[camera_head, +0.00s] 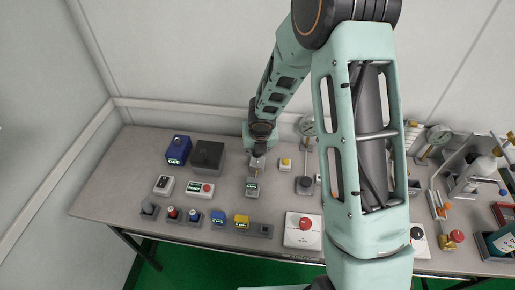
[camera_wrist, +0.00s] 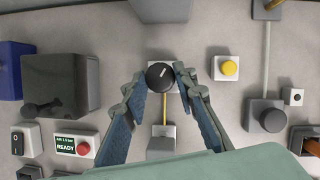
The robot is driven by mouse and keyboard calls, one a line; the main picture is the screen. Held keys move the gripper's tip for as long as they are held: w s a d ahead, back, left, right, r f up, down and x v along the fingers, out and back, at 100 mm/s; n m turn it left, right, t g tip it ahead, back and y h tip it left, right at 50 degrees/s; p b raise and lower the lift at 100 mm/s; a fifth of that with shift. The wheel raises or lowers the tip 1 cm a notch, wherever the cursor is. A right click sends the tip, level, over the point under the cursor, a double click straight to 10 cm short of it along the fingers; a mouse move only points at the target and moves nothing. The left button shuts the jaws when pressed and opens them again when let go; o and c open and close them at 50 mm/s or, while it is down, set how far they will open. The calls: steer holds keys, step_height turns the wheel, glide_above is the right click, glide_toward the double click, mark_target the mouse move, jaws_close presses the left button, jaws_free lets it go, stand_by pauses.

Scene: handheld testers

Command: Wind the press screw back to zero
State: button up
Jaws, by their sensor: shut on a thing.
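A round black knob (camera_wrist: 160,75) with a white pointer line sits on a pale base in the wrist view. I take it to be the press screw's knob. Its pointer leans up and to the right. My gripper (camera_wrist: 159,80) is shut on it, one blue-padded fingertip at each side. A thin yellowish bar runs from the knob's base to a grey block (camera_wrist: 163,149). In the head view my gripper (camera_head: 258,165) points down at the bench and hides the knob. A small unit with a lit green display (camera_head: 252,188) stands just in front. I cannot read a zero mark.
A dark box (camera_wrist: 62,84) and a blue box (camera_head: 178,150) stand to the left. A yellow button (camera_wrist: 229,67) is close to the right, with a grey round-topped unit (camera_wrist: 267,116) beyond. Several small button boxes line the bench's front.

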steer(key=shift+s+f, duration=0.25)
steer(key=shift+f, duration=0.05)
steer(key=o, duration=1)
steer(key=shift+w, duration=0.1)
steer(key=shift+o, duration=0.8)
steer(key=shift+w+r, duration=0.1)
steer(key=shift+r, duration=0.1)
steer(key=v, duration=1.2)
